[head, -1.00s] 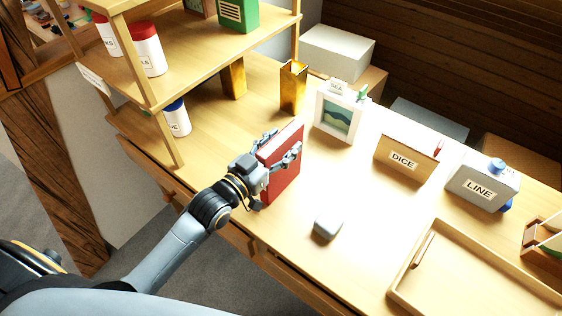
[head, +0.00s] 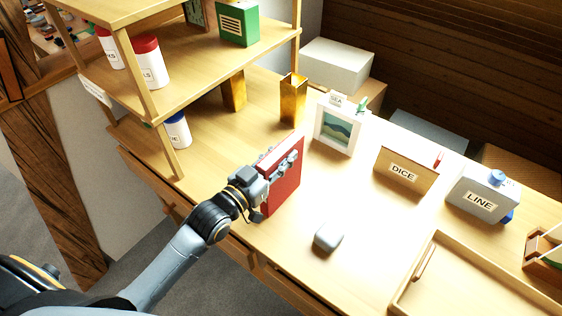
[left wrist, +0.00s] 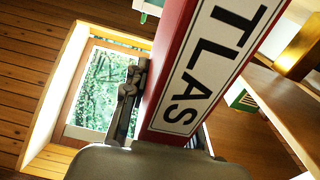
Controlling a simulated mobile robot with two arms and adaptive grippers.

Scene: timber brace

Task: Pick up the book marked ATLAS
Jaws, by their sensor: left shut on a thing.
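The red book (head: 284,190) stands upright on the light wooden table, near its front edge. In the left wrist view its red spine (left wrist: 188,70) fills the middle, and a white label with the letters "TLAS" shows; the start of the word is cut off. My left gripper (head: 284,168) is shut on the book, with one finger across its near face. A finger also shows beside the book in the left wrist view. I cannot tell whether the book's lower edge touches the table. My right gripper is not in view.
Two gold holders (head: 293,100), a framed picture (head: 337,128), the DICE box (head: 404,171) and the LINE container (head: 482,193) stand behind. A small grey object (head: 328,236) lies right of the book, and a wooden tray (head: 425,262) further right. A shelf unit (head: 150,75) rises at left.

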